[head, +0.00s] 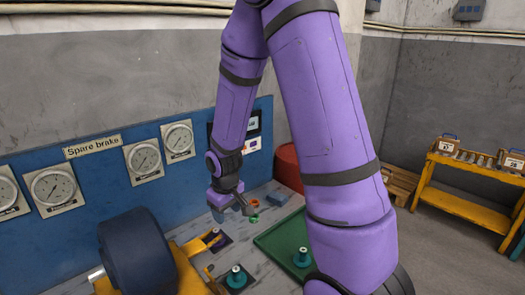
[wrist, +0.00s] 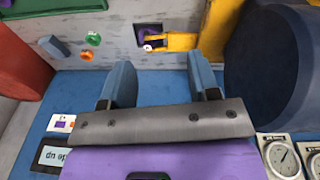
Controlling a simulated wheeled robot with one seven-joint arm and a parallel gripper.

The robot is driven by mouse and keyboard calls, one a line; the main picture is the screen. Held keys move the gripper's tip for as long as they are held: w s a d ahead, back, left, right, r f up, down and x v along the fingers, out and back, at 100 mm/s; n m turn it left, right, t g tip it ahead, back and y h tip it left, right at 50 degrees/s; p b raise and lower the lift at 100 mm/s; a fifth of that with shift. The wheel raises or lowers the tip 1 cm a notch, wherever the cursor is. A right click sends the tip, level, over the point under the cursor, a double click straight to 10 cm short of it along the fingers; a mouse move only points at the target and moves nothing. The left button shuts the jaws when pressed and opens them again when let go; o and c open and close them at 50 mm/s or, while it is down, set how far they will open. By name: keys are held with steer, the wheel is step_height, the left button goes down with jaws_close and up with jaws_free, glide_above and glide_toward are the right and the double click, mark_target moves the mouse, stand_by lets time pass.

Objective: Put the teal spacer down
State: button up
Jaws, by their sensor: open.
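Two teal spool-shaped pieces show in the head view. One teal piece (head: 237,277) stands upright on a dark square plate at the bottom. The other teal piece (head: 302,258) stands on a green tray (head: 270,238), partly beside my arm. I cannot tell which of them is the teal spacer. My gripper (head: 233,208) points down over the grey bench near the blue panel, to the left of the tray and apart from both teal pieces. In the wrist view my gripper (wrist: 161,80) has its blue fingers apart with nothing between them.
A green ring (head: 254,219), an orange ring (head: 254,203) and a blue block (head: 280,197) lie right of my gripper. A large dark-blue cylinder (head: 138,250) with yellow parts stands left. The blue gauge panel (head: 100,195) rises behind. A red drum (head: 287,165) stands farther back.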

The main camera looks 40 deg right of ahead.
steer(key=s+a+r+t, duration=0.1)
steer(key=s+a+r, duration=0.15)
steer(key=r, duration=0.95)
steer(key=s+a+r+m+t, duration=0.1)
steer(key=s+a+r+t, duration=0.1)
steer(key=s+r, duration=1.4)
steer(key=shift+s+a+m+t+y, duration=0.3)
steer(key=shift+s+t, duration=0.2)
steer(key=shift+s, duration=0.7)
